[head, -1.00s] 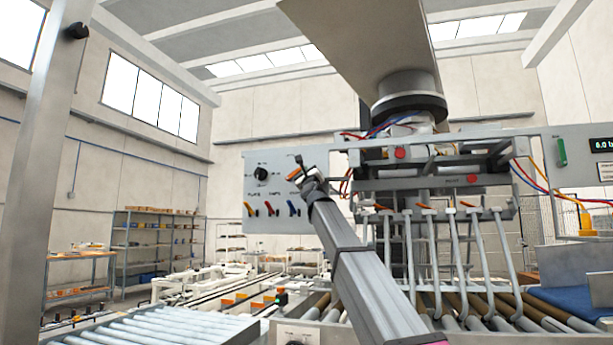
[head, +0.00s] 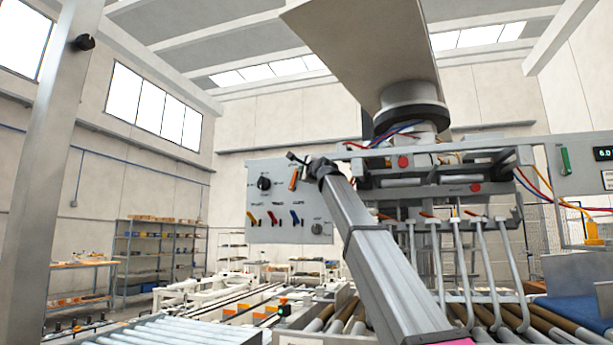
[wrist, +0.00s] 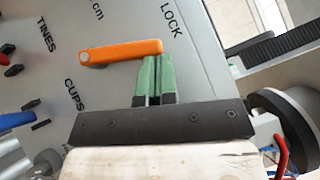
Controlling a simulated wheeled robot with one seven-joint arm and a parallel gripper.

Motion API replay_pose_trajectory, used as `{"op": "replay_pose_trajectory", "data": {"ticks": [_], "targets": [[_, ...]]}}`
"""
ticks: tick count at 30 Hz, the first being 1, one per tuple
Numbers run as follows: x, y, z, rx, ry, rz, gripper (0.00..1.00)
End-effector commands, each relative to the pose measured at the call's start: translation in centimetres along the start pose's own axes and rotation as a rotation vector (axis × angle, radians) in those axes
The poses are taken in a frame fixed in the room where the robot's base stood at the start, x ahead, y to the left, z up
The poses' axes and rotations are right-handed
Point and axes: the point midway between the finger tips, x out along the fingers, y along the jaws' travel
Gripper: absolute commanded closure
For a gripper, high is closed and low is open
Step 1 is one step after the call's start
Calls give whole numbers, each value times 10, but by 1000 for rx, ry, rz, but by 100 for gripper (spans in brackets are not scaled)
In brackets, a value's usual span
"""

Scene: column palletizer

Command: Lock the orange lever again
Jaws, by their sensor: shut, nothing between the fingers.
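The orange lever (head: 293,179) is on the grey control panel (head: 257,228), at its upper right part. It stands nearly upright in the head view. In the wrist view the orange lever (wrist: 120,51) lies across the picture, near the printed word LOCK. My gripper (wrist: 158,65) has its green-tipped fingers together with nothing between them. The fingertips lie just below the lever's right end in that picture; I cannot tell if they touch it. In the head view my gripper (head: 296,158) is at the lever's upper end, partly hidden by my own arm.
A black knob (head: 264,184) is left of the lever, and red, yellow and blue small levers (head: 273,217) sit below. A grey knob (head: 317,228) is at the lower right. Hanging metal tines (head: 460,262) and wires (head: 535,185) are on the right.

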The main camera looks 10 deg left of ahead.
Motion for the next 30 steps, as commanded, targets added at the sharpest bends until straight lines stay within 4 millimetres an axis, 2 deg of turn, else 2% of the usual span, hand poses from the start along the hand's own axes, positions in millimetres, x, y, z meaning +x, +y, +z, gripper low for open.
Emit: {"op": "replay_pose_trajectory", "data": {"ticks": [4, 12, 30], "targets": [[8, -5, 7, -65, -1, 65, 100], [16, -6, 16, -69, -1, 69, 100], [21, -7, 21, -66, -1, 67, 100]]}}
